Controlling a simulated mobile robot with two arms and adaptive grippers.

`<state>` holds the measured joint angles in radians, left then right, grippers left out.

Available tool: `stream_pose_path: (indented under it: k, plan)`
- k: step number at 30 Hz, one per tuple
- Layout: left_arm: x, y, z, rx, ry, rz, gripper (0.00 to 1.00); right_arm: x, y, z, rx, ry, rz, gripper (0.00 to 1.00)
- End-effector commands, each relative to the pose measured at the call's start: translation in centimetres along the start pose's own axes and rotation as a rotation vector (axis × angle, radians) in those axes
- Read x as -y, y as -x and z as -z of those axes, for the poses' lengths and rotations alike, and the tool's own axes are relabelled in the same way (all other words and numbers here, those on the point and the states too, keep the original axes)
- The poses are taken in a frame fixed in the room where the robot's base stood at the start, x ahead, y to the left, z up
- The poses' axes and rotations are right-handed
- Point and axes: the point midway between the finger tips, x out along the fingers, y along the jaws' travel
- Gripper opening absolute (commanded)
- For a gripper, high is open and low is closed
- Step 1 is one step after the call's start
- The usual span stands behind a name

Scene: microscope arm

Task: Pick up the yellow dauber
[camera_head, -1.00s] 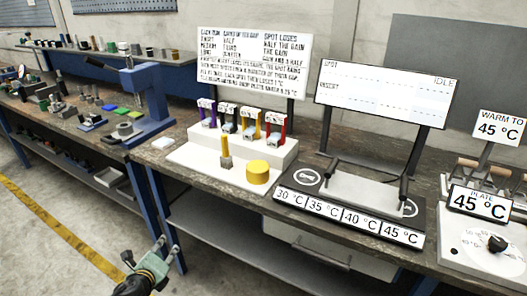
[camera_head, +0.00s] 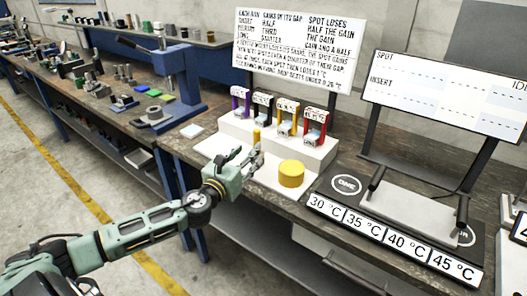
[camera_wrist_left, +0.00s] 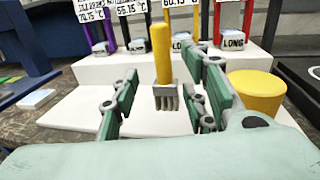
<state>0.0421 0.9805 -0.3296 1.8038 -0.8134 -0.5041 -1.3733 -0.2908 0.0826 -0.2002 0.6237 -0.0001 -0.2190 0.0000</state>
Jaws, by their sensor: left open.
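The yellow dauber (camera_wrist_left: 162,58) stands upright on the low front step of the white stand, with a grey ridged foot at its bottom. In the head view only the top of the dauber (camera_head: 256,135) shows above my gripper. My left gripper (camera_head: 247,158) reaches in from the left at the stand's front. In the left wrist view the green fingers of my left gripper (camera_wrist_left: 160,105) are open, one on each side of the dauber and nearer the camera, with gaps visible on both sides. My right gripper is not in view.
A yellow round block (camera_head: 291,174) sits right of the dauber on the white stand (camera_head: 262,177). A black plate with temperature labels (camera_head: 345,222) is to the right.

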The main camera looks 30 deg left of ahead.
Motion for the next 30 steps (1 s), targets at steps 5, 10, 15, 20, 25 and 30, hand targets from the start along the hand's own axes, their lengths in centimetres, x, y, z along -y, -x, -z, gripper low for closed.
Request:
stream_pose_path:
  k: [5, 10, 15, 20, 25, 30]
  plan:
    - [0.0, -1.7, -0.2, 0.002, -0.001, -0.001, 0.41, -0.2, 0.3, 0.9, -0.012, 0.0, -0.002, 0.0]
    - [0.1, -2.6, -0.2, 0.001, 0.001, 0.0, 0.41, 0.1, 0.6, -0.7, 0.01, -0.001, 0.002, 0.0]
    - [0.4, -4.7, -0.5, 0.001, 0.002, -0.001, 0.41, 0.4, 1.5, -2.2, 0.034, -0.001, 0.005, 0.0]
    - [0.5, -6.7, -0.3, 0.0, 0.003, -0.002, 0.41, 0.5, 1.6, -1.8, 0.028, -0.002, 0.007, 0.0]
    - [0.6, -7.5, -0.2, -0.001, 0.001, 0.001, 0.41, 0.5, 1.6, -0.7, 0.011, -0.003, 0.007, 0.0]
    - [0.6, -7.5, -0.2, -0.001, 0.0, 0.001, 0.41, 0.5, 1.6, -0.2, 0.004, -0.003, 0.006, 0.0]
